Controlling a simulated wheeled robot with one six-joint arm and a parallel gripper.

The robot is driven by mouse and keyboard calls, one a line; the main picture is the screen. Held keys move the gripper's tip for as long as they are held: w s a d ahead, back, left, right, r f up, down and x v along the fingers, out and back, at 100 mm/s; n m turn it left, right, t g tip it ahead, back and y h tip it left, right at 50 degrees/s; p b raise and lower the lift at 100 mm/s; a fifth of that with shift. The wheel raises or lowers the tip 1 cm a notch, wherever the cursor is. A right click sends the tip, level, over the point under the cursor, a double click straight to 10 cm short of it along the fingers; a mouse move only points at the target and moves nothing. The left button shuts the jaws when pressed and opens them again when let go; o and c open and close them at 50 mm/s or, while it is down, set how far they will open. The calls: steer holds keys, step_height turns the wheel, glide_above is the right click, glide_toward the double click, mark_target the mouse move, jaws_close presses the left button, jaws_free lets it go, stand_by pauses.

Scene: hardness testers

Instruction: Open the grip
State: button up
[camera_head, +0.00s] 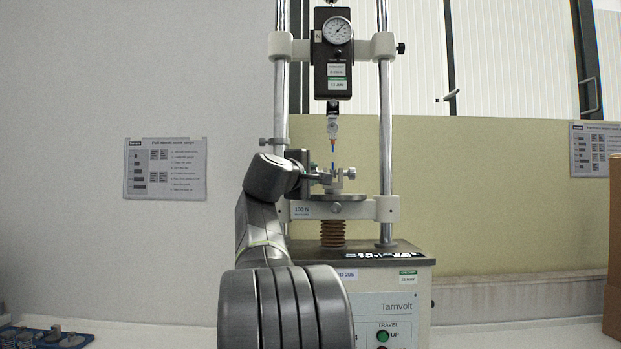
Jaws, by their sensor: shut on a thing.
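A test stand (386,120) with two steel columns stands in the middle. A small metal lower grip (337,184) sits on its round plate, with a knob (350,173) on its right side. A thin blue-tipped specimen (333,148) hangs under the upper grip (333,124) and reaches down to the lower grip. My gripper (320,178) comes in from the left, level with the lower grip, and is shut at its left side, apparently on its left knob. The fingertips are small and partly hidden, so the exact contact is unclear.
A black force gauge (333,55) with a dial hangs above on the crossbar. The base cabinet (390,300) has a green UP button (382,336). A blue tray (45,339) with metal parts lies at lower left. A brown box (613,255) stands at the right edge.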

steer(key=o, duration=1)
steer(key=shift+s, duration=0.1)
steer(key=b+v, duration=0.1)
steer(key=v, duration=1.2)
steer(key=shift+s+a, duration=0.2)
steer(key=shift+s, duration=0.1)
